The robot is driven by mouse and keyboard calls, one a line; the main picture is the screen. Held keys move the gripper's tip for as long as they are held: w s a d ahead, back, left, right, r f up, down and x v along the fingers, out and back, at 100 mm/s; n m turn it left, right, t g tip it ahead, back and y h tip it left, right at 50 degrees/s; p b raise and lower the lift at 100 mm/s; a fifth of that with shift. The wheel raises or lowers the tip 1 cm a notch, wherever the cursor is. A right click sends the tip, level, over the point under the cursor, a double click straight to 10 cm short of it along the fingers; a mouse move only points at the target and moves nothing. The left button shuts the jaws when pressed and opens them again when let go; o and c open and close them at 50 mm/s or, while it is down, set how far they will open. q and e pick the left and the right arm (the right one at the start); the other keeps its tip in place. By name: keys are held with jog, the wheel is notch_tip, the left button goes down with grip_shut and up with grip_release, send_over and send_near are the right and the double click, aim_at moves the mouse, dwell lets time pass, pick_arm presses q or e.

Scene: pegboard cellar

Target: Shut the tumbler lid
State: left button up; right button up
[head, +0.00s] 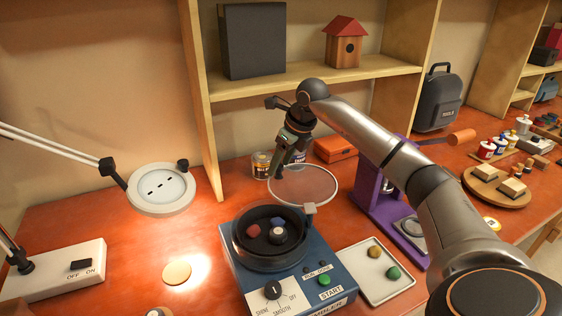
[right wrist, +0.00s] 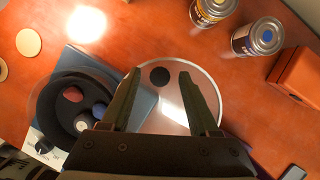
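The tumbler (head: 280,269) is a blue box with a black round drum (head: 240,253); red, blue and pale pieces lie inside the drum. Its clear round lid (head: 312,187) stands open, away from the drum, beside a small hinge block (head: 309,208). My right gripper (head: 278,170) is at the lid's far left edge in the head view. In the right wrist view, its fingers (right wrist: 159,74) are spread apart over the lid (right wrist: 148,118), with a black round knob (right wrist: 160,77) showing between the tips. Whether they touch the lid cannot be told. My left gripper is not in view.
A white tray (head: 375,262) with stones lies right of the tumbler, near a purple stand (head: 377,200). Cans (head: 261,164) and an orange box (head: 335,148) stand behind. A magnifier lamp (head: 160,205) hangs at left. The bench around the cork disc (head: 177,272) is mostly clear.

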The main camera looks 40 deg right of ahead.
grip_shut()
dwell(1.2)
